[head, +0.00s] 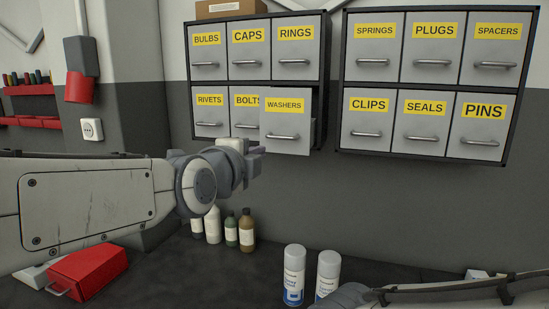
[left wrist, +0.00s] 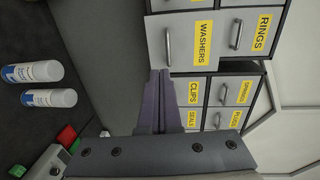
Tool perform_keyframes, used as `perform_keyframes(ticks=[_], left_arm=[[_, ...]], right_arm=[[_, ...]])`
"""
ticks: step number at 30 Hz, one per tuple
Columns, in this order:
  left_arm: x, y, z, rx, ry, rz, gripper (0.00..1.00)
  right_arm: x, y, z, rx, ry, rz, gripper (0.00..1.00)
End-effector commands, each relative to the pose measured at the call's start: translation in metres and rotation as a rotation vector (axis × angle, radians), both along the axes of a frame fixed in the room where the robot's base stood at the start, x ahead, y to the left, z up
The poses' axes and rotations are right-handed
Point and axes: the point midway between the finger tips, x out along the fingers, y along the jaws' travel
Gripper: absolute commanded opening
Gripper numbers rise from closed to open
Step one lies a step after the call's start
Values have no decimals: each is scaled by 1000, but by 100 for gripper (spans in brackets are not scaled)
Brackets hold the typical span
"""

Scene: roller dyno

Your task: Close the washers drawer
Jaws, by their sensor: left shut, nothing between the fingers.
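The washers drawer (head: 286,122) is pulled out of the left cabinet, its grey front standing forward of the neighbouring fronts and covering part of the bolts drawer (head: 240,124). It has a yellow label and a bar handle (head: 282,138). My left gripper (head: 258,149) is shut and empty, beside the lower left edge of the washers drawer front in the head view. In the left wrist view, the shut fingertips (left wrist: 160,74) lie close to the edge of the washers drawer (left wrist: 188,42); I cannot tell whether they touch it. My right gripper is out of view.
The rings drawer (head: 297,50) above is shut. A second cabinet (head: 338,120) hangs to the right, its drawers shut. Below, several bottles (head: 213,225), two spray cans (head: 294,275) and a red box (head: 88,270) stand on the dark bench (head: 190,285).

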Motion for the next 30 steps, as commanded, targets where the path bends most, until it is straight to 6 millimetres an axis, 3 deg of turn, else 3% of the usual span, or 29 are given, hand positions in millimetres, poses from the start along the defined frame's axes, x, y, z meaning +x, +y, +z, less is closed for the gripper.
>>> perform_keyframes(ticks=[6, 15, 30], left_arm=[[46, -15, -4, 5, 11, 1, 0], [91, -29, 0, 3, 9, 1, 0], [101, -33, 0, 2, 6, 1, 0]], right_arm=[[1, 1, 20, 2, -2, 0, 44], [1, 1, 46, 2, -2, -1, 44], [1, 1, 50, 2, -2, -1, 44]])
